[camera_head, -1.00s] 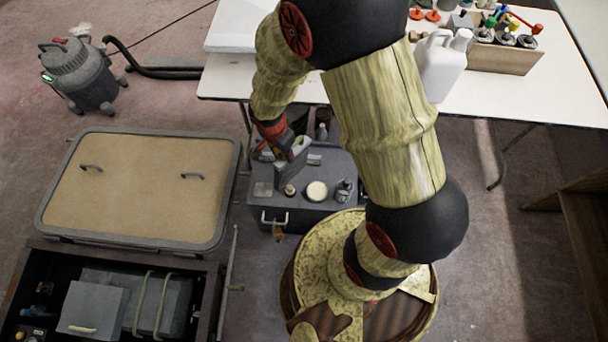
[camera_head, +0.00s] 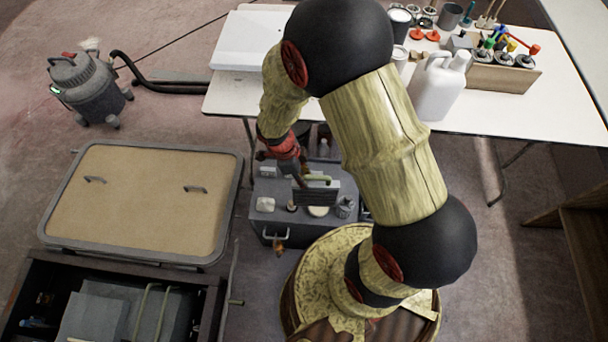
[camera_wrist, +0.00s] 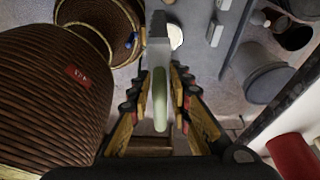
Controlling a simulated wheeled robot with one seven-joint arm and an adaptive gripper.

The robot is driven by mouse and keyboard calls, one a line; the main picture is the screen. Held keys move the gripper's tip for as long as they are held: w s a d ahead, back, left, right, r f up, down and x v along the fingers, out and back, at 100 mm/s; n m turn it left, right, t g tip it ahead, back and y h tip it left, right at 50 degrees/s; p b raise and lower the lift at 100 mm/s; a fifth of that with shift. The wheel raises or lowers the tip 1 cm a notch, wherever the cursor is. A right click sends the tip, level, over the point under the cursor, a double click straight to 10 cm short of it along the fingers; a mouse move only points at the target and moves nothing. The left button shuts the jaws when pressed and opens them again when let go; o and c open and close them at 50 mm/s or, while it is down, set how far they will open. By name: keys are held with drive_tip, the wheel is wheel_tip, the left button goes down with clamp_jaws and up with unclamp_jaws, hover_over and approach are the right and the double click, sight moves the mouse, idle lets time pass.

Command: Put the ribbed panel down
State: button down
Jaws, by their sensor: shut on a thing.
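The ribbed panel (camera_head: 317,192) is a small grey plate with ridges and a pale green handle. In the head view it hangs over the top of a dark grey box (camera_head: 266,232), partly covering the things there. I cannot tell whether its lower edge touches anything. My gripper (camera_head: 303,176) is at the panel's top, shut on its handle. In the wrist view the green handle lies between the two fingers of my gripper (camera_wrist: 161,112). The panel (camera_wrist: 158,30) extends beyond it, seen nearly edge-on.
On the box stand a pale round thing (camera_head: 318,212), a small bottle (camera_head: 291,206), a dark fitting (camera_head: 345,207) and a whitish lump (camera_head: 265,204). A white table (camera_head: 500,112) is behind. At left are a framed tan lid (camera_head: 140,205) and an open dark locker (camera_head: 40,275).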

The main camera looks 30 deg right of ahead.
drive_tip(key=w+d+f+b, duration=0.4)
drive_tip(key=w+f, duration=0.4)
drive_tip(key=f, duration=0.3)
drive_tip(key=shift+w+d, duration=0.4)
drive_tip(key=shift+f+b, duration=0.2)
drive_tip(key=shift+b, duration=0.1)
drive_tip(key=c, duration=1.7)
unclamp_jaws()
drive_tip(key=shift+o, duration=0.3)
drive_tip(key=shift+r, duration=0.1)
